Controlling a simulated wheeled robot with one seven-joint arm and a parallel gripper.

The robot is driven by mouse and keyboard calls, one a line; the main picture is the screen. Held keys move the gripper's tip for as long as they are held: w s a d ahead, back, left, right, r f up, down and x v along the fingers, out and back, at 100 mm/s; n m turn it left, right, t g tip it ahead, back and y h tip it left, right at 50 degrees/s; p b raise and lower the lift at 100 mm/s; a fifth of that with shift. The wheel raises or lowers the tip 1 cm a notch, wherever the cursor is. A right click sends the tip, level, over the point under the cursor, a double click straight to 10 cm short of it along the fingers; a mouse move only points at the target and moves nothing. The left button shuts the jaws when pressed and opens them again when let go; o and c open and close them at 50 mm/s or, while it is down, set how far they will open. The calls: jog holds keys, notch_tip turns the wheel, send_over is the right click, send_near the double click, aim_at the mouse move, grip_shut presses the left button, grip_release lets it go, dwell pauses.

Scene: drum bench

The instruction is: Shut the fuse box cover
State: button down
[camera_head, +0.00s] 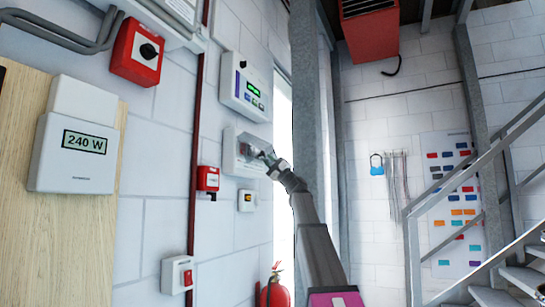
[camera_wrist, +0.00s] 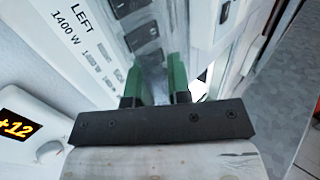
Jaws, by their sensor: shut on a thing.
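The fuse box (camera_head: 231,160) is a white box on the wall in the middle of the head view. Its greyish see-through cover (camera_head: 254,140) stands out from the upper front, tilted and not flat against the box. My gripper (camera_head: 265,155) is at the cover's outer edge, shut on it. In the wrist view the green fingers of my gripper (camera_wrist: 154,82) close around the edge of the clear cover (camera_wrist: 135,25). Dark switches show through it, and the white box face (camera_wrist: 65,40) reads "LEFT 1400 W". The exact grip contact is partly hidden.
A panel with a green display (camera_head: 245,88) hangs just above the box. A red unit (camera_head: 208,179) and a small thermostat (camera_head: 247,201) sit below; the thermostat (camera_wrist: 25,130) also shows in the wrist view. A bright opening lies right of the box.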

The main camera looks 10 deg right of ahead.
jog(key=w+a+f, duration=0.2)
jog(key=a, duration=0.1)
jog(key=shift+w+f, duration=0.1)
jog(key=shift+w, duration=0.2)
dwell(0.4)
jog(key=c, duration=1.1)
grip_release()
jog(key=shift+a, duration=0.15)
jog(key=shift+s+f, duration=0.15)
jog(key=shift+s, duration=0.05)
